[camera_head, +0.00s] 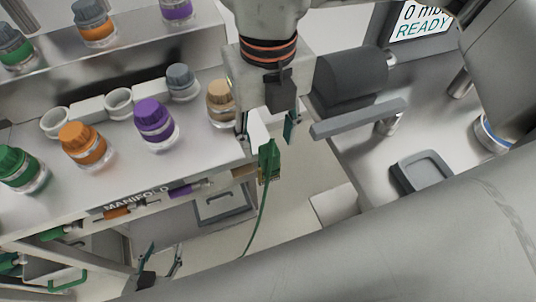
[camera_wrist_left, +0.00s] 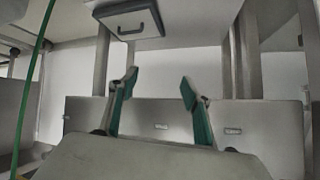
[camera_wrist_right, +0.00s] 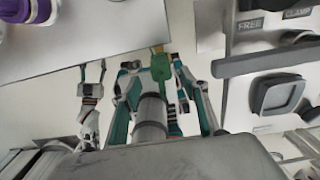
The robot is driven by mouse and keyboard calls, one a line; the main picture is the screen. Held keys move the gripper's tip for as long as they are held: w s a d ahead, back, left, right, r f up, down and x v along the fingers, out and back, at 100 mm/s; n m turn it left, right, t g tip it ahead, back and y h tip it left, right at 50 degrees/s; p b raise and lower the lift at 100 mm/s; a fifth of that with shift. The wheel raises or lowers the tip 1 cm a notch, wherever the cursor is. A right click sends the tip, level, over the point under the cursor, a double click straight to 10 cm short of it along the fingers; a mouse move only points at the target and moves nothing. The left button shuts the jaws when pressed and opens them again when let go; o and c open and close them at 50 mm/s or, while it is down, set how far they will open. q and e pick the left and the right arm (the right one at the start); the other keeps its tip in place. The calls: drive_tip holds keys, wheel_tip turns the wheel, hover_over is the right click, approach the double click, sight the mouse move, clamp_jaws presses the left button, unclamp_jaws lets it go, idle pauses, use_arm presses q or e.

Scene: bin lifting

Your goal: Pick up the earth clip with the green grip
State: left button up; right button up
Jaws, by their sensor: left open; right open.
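The earth clip with the green grip (camera_head: 268,155) is just off the right end of the bench in the head view, with a green cable hanging below it. My right gripper (camera_head: 268,130) is open above the clip, its fingertips on either side. In the right wrist view the clip (camera_wrist_right: 160,67) shows between the open fingers, apparently untouched. My left gripper (camera_head: 162,258) is open and empty, low at the bottom left. The left wrist view shows its spread fingers (camera_wrist_left: 158,88) and the green cable (camera_wrist_left: 34,85) at the left.
The bench (camera_head: 195,150) carries orange (camera_head: 83,146), purple (camera_head: 155,124) and green (camera_head: 18,168) capped jars and white cups. A manifold (camera_head: 137,204) runs along its front. A grey tray (camera_head: 422,172) lies on the right-hand surface. A handled drawer (camera_wrist_left: 130,20) shows in the left wrist view.

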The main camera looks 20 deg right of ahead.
sight(268, 148)
wheel_tip(268, 148, down, 4)
drive_tip(key=shift+d+r, duration=0.1)
drive_tip(key=shift+d, duration=0.05)
drive_tip(key=shift+f, duration=0.5)
clamp_jaws()
drive_tip(key=shift+w+r, duration=0.15)
drive_tip(key=shift+r, duration=0.2)
use_arm(q)
drive_tip(key=shift+w+r+p, duration=0.15)
drive_tip(key=shift+r+p, duration=0.45)
drive_tip(key=shift+p, duration=0.25)
use_arm(e)
wheel_tip(268, 148, up, 19)
drive_tip(key=shift+r, duration=0.2)
